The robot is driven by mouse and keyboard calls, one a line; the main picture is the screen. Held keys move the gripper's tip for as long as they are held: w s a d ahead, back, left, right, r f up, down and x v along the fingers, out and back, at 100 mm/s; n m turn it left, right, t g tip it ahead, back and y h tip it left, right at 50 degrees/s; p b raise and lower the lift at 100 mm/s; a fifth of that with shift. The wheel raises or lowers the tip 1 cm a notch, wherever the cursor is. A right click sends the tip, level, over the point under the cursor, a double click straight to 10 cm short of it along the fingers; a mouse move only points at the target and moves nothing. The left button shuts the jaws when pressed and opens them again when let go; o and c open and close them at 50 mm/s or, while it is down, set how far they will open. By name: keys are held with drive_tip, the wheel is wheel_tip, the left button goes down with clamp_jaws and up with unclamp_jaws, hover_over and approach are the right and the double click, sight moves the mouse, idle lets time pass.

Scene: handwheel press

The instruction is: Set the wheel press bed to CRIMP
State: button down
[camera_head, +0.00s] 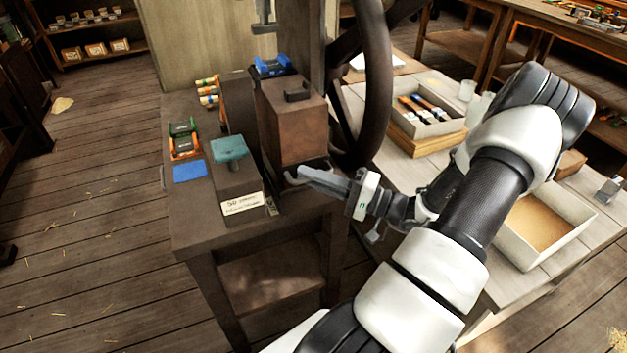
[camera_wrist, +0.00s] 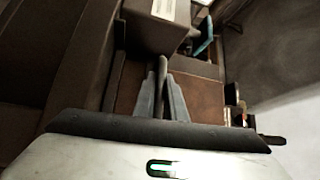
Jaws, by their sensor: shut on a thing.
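The handwheel press stands on a dark wooden bench, with a large dark handwheel (camera_head: 377,85) and a brown box-shaped body (camera_head: 292,125). My gripper (camera_head: 298,174) is at the foot of that body, reaching in from the right. In the wrist view the grey fingers (camera_wrist: 162,92) are closed on a thin dark upright piece (camera_wrist: 162,70), which looks like a small lever or bar. Its far end and fixing are hidden. I see no readable CRIMP marking, and the bed's setting cannot be told.
A block with a teal top piece (camera_head: 229,149) and a white label (camera_head: 241,203) stands left of my gripper. A blue pad (camera_head: 190,171) lies at the bench's left. A side table holds an open tray (camera_head: 548,222) and a tool box (camera_head: 436,125). Floor at left is free.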

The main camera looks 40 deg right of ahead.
idle(0.3)
drive_tip(key=c, duration=1.8)
unclamp_jaws()
drive_tip(key=p+v, duration=0.1)
drive_tip(key=v, duration=1.6)
drive_tip(key=shift+s+d+f+p, duration=0.15)
drive_tip(key=shift+p, duration=0.2)
